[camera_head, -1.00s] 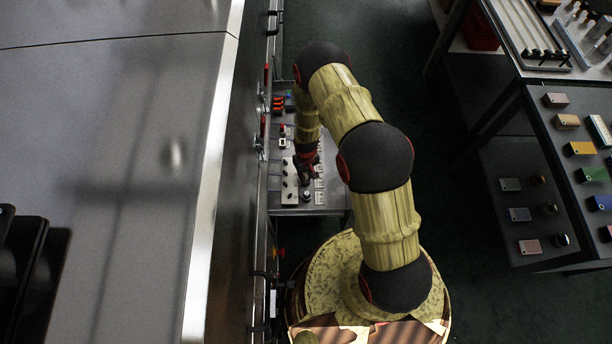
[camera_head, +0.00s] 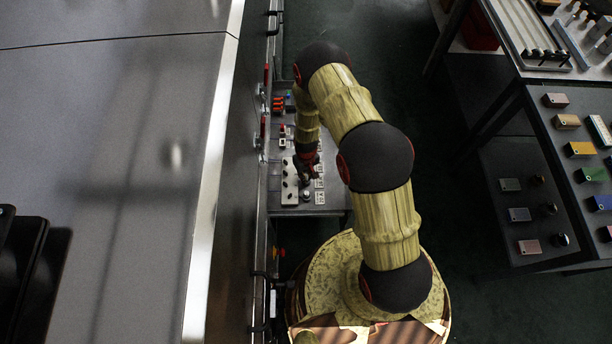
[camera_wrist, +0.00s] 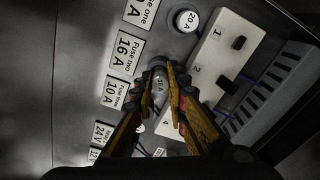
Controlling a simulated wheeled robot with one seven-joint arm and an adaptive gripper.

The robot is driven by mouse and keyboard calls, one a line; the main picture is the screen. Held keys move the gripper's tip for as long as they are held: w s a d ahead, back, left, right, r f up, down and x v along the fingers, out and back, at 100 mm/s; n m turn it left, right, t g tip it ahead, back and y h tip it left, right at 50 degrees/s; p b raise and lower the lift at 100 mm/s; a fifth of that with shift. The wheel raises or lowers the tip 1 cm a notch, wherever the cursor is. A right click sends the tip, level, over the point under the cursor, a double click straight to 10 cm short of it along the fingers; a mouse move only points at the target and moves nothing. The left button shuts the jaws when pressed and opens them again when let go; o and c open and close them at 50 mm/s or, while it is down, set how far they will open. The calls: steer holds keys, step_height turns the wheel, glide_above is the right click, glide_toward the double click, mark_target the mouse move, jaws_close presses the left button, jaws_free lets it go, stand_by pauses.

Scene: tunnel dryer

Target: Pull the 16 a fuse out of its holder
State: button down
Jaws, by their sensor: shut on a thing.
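In the wrist view my gripper (camera_wrist: 167,88) is shut on the 16 A fuse (camera_wrist: 160,82), a small grey cylinder with dark lettering. Its fingers are on both sides of the fuse. The fuse is beside the "Fuse two 16 A" label (camera_wrist: 125,53) on the grey panel. Its holder is hidden behind the fuse and fingers, so I cannot tell how deep the fuse sits. In the head view my gripper (camera_head: 306,183) is low over the panel and the fuse is too small to make out.
A 20 A fuse (camera_wrist: 186,20) with a white cap stands close by, above in the wrist view. A 10 A label (camera_wrist: 115,92) is below left. A white plate with black switches (camera_wrist: 222,50) is on the right. In the head view the dryer wall (camera_head: 238,165) is close on the left.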

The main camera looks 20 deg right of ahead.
steer(key=shift+r+p, duration=0.4)
steer(key=shift+r, duration=0.3)
stand_by(0.7)
steer(key=shift+r+p, duration=0.7)
steer(key=shift+r, duration=0.45)
steer(key=shift+r+p, duration=1.1)
steer(key=shift+r, duration=0.75)
